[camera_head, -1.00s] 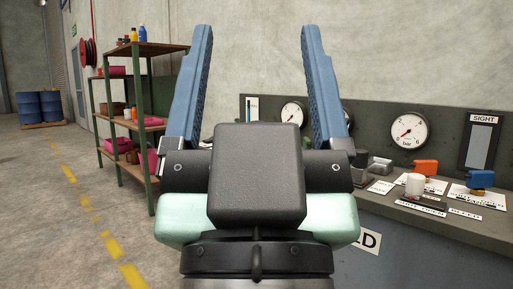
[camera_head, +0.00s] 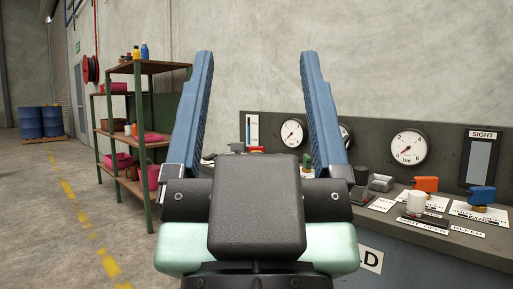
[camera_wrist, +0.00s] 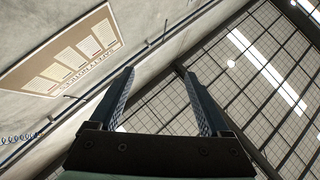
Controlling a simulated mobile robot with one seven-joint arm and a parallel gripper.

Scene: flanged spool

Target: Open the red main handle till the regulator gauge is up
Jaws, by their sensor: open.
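My gripper (camera_head: 256,54) is open and empty, its blue fingers pointing up in front of the bench. The wrist view also shows the open fingers (camera_wrist: 158,71), with only wall and ceiling beyond. A small red part (camera_head: 256,149) shows between the fingers, low on the bench behind my gripper; I cannot tell whether it is the red main handle. A left dial gauge (camera_head: 292,132) shows between the fingers, and a larger "bar" gauge (camera_head: 408,146) stands to the right. Another gauge (camera_head: 345,136) is partly hidden by the right finger. I cannot tell which is the regulator gauge.
An orange handle (camera_head: 426,184) and a blue handle (camera_head: 482,195) sit on the bench at right, with a white cylinder (camera_head: 416,202) nearby. A sight panel (camera_head: 480,160) stands at far right. A shelf rack (camera_head: 152,67) stands left; the floor beyond is open.

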